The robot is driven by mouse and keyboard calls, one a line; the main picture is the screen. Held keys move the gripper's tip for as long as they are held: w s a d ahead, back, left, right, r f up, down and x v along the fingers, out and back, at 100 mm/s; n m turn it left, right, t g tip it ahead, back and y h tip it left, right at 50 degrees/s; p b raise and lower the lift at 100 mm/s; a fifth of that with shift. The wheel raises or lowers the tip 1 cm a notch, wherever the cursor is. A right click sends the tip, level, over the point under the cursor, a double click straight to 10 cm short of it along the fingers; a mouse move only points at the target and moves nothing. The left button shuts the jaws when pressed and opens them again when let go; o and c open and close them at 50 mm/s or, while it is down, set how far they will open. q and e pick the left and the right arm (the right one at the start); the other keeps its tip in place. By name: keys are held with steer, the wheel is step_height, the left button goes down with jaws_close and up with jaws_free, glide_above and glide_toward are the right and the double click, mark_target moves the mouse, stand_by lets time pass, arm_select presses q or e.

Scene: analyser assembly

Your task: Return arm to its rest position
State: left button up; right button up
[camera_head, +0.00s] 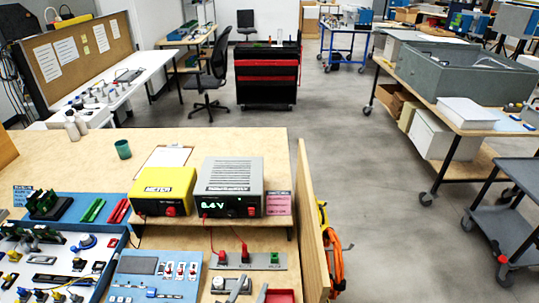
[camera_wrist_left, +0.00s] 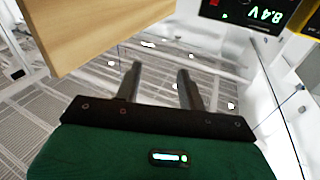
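The rest of the left arm is out of the head view. My right arm and gripper are not in view.
Near the fingers are a grey power supply (camera_head: 232,185) reading 8.4 V, a yellow meter (camera_head: 165,190), a blue panel (camera_head: 155,280) and a red tray (camera_head: 281,296). A wooden side board (camera_head: 312,220) stands to the right. Open floor lies beyond it.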

arm_select(q)
steer(key=s+a+f+n+g+y, duration=0.2)
steer(key=s+a+f+g+y, duration=0.2)
steer(key=s+a+g, duration=0.5)
steer(key=s+a+f+n+g+y, duration=0.1)
steer(key=s+a+f+g+y, duration=0.3)
steer(key=s+a, duration=0.45)
step_height(320, 180, down, 36)
steer(key=a+g+h+b, duration=0.1)
steer(key=g+b, duration=0.1)
steer(key=b, duration=0.3)
steer(key=s+a+f+b, duration=0.1)
steer(key=s+f+b, duration=0.1)
steer(key=s+f, duration=0.7)
steer(key=s+a+f+g+b, duration=0.1)
steer(key=s+a+f+b, duration=0.1)
steer(key=s+f, duration=0.7)
step_height(320, 180, down, 6)
steer(key=shift+s+a+r+g, duration=0.1)
steer(key=shift+s+a+g, duration=0.15)
steer(key=shift+g, duration=0.05)
